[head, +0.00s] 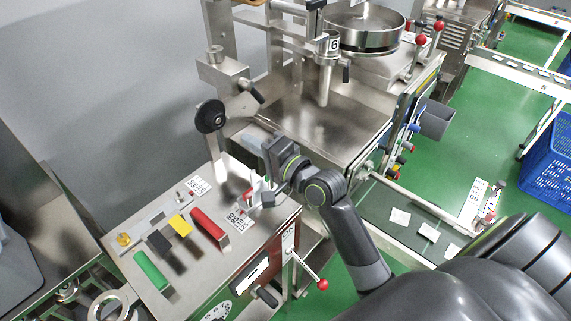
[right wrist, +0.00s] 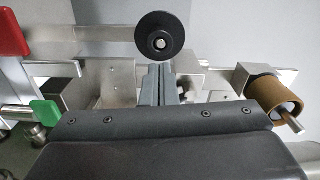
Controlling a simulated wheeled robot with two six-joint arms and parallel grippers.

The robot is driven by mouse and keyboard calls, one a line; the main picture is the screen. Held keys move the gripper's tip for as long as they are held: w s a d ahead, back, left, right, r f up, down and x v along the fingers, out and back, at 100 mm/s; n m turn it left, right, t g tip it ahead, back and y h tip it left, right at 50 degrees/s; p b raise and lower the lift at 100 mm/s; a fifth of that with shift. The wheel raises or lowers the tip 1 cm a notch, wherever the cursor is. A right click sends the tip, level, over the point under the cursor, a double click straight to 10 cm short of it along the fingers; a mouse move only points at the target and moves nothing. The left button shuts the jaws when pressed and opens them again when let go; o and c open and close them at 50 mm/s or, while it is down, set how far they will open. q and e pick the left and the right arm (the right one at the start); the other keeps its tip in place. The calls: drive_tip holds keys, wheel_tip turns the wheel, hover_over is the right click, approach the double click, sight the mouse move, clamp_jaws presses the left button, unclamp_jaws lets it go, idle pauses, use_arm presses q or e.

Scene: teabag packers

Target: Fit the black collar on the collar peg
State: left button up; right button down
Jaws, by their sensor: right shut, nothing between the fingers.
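The black collar (head: 211,116) is a round black disc with a raised hub, at the top of the upright metal post on the machine panel. In the right wrist view the black collar (right wrist: 148,37) faces me, and a small metal peg end (right wrist: 160,44) shows in its middle, so it seems to sit around the collar peg. How deep it sits is hidden. My right gripper (head: 268,157) is right of the collar in the head view. Its fingers (right wrist: 160,76) are closed together, empty, and show just below the collar in the wrist view. My left gripper is out of view.
A brown roll (right wrist: 270,92) sits at the right of the wrist view.

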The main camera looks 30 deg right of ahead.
drive_tip(key=b+v, duration=0.1)
drive_tip(key=v, duration=0.9)
drive_tip(key=shift+s, duration=0.4)
drive_tip(key=shift+w+d, duration=0.1)
drive_tip(key=n+p, duration=0.3)
drive_tip(key=n, duration=0.6)
approach(219, 121)
drive_tip(key=w, duration=0.1)
drive_tip(key=x, duration=0.5)
drive_tip(key=shift+w+a+f, duration=0.1)
drive_tip(key=shift+a+f, duration=0.1)
drive_tip(key=shift+w+a, duration=0.1)
drive_tip(key=shift+w, duration=0.1)
drive_tip(key=shift+w+b, duration=0.2)
drive_tip(key=shift+b, duration=0.1)
drive_tip(key=shift+a+r, duration=0.1)
drive_tip(key=shift+r, duration=0.15)
drive_tip(key=shift+s, duration=0.15)
